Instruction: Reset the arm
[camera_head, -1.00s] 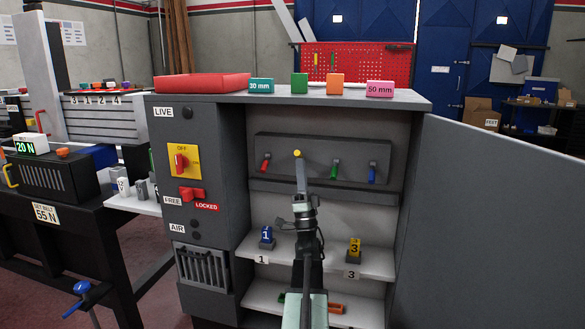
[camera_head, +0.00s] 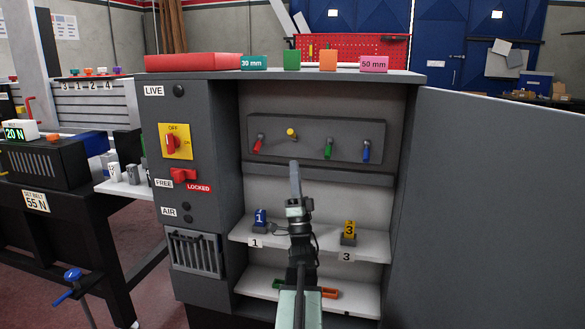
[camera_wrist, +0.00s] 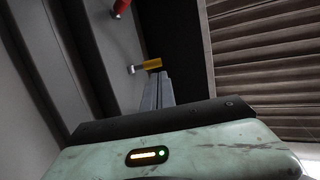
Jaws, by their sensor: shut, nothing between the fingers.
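My gripper (camera_head: 295,166) is in front of the open grey cabinet (camera_head: 312,186), just below its lever panel (camera_head: 276,144). Its fingers are shut and hold nothing. In the wrist view the closed fingers (camera_wrist: 159,78) point up towards the yellow-handled lever (camera_wrist: 152,64), which seems apart from them. In the head view the yellow lever (camera_head: 291,133) points up, while the red (camera_head: 258,147), green (camera_head: 328,149) and blue (camera_head: 366,152) levers hang down. My arm hides part of the shelves.
Block 1 (camera_head: 261,217) and block 3 (camera_head: 348,229) stand on the middle shelf. The cabinet door (camera_head: 480,200) stands open at right. The yellow switch plate (camera_head: 175,141) is on the left front. Several coloured blocks and a red tray (camera_head: 195,62) lie on top.

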